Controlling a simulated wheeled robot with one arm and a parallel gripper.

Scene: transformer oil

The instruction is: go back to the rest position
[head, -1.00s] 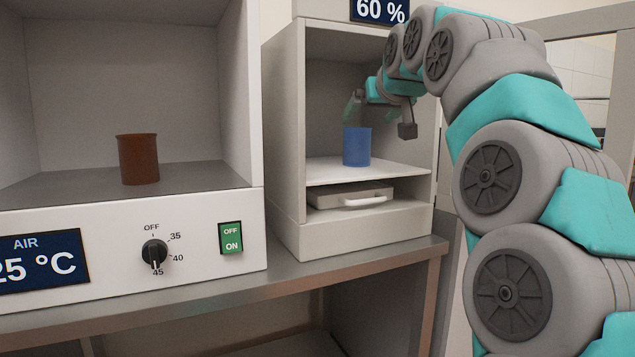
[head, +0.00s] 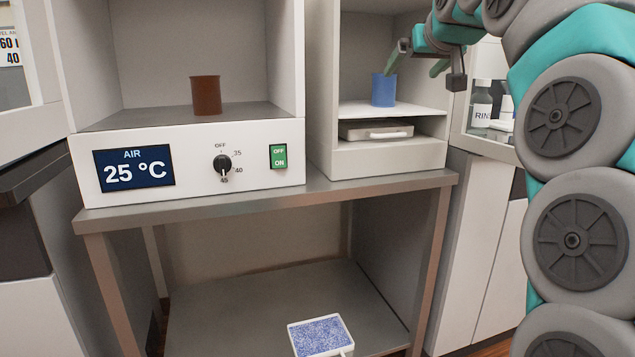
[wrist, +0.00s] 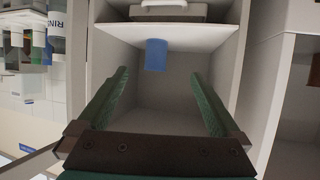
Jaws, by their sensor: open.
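My gripper (head: 420,62) is open and empty in the head view, in front of the right-hand cabinet, just above and to the right of the blue cup (head: 384,90). The cup stands upright on the cabinet's white shelf (head: 425,110). The wrist view appears upside down. There the two green fingers of my gripper (wrist: 160,75) are spread wide, and the blue cup (wrist: 156,55) shows beyond them, between the tips and not held.
A brown cup (head: 206,96) stands in the left heating cabinet (head: 225,190). Both cabinets sit on a metal table (head: 260,200). A blue-speckled white box (head: 318,338) lies on its lower shelf. A bottle (head: 480,105) stands behind glass at right.

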